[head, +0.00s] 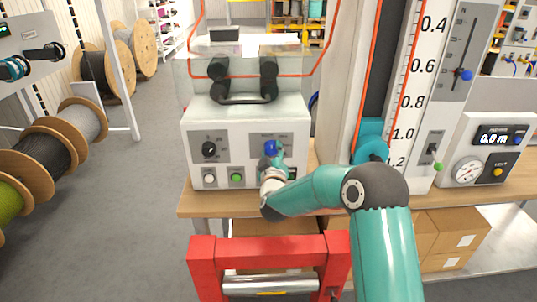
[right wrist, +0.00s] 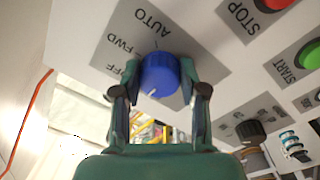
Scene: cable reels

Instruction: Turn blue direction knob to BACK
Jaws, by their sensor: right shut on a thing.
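The blue direction knob (head: 270,147) sits on the front panel of the white machine (head: 245,118) in the head view. In the right wrist view the blue knob (right wrist: 160,74) fills the space between my fingers, with AUTO, FWD and OFF labels beside it. A white mark on the knob points down and left in that view. I cannot tell which label it matches, and no BACK label is readable. My right gripper (head: 272,162) is shut on the knob, one finger on each side (right wrist: 158,90). My left gripper is not in view.
A black knob (head: 209,149), a white button (head: 209,178) and a green button (head: 237,178) share the panel. The right wrist view shows a red STOP button (right wrist: 272,4). A measuring column (head: 405,85) stands right. A red roller frame (head: 205,262) is below the bench.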

